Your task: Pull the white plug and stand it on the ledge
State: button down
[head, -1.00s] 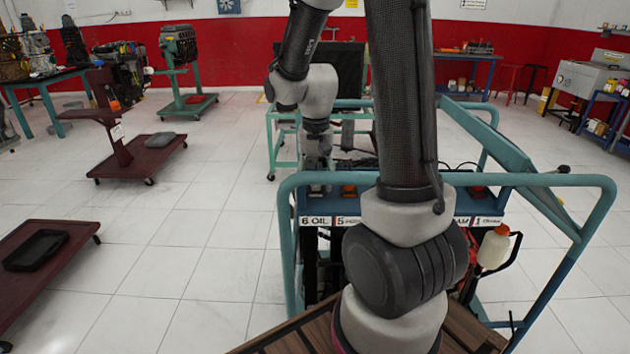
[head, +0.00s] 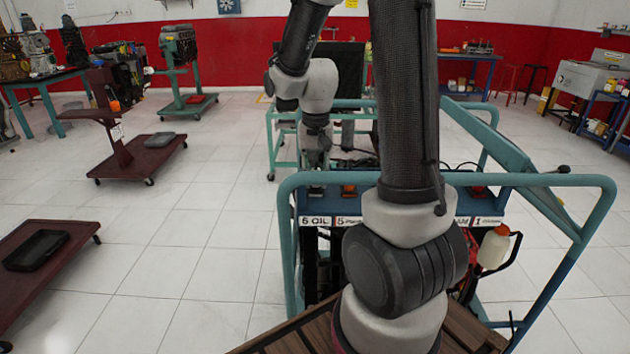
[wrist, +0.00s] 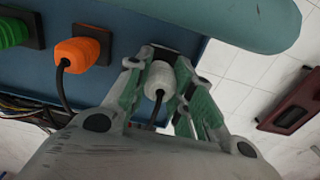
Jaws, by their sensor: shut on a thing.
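The white plug (wrist: 158,79) sits between the fingers of my gripper (wrist: 160,82) in the wrist view. My gripper is shut on it. A dark cable runs from the plug's near end. Behind the plug is a dark square socket plate (wrist: 180,53) on the blue panel (wrist: 140,25). The fingers hide where plug and plate meet, so I cannot tell whether the plug is seated. In the head view my gripper is over the blue panel (head: 341,203) of the teal-framed trainer, and the plug cannot be made out there. I cannot tell which surface is the ledge.
An orange plug (wrist: 80,53) and a green plug (wrist: 12,32) sit left of the white one in the wrist view. A teal tube (wrist: 235,20) crosses close above my gripper. Loose wires (wrist: 30,108) hang at left. A white bottle (head: 494,247) hangs on the trainer's right.

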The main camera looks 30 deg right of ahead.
aim_at(316, 169)
jog(key=shift+r, duration=2.5)
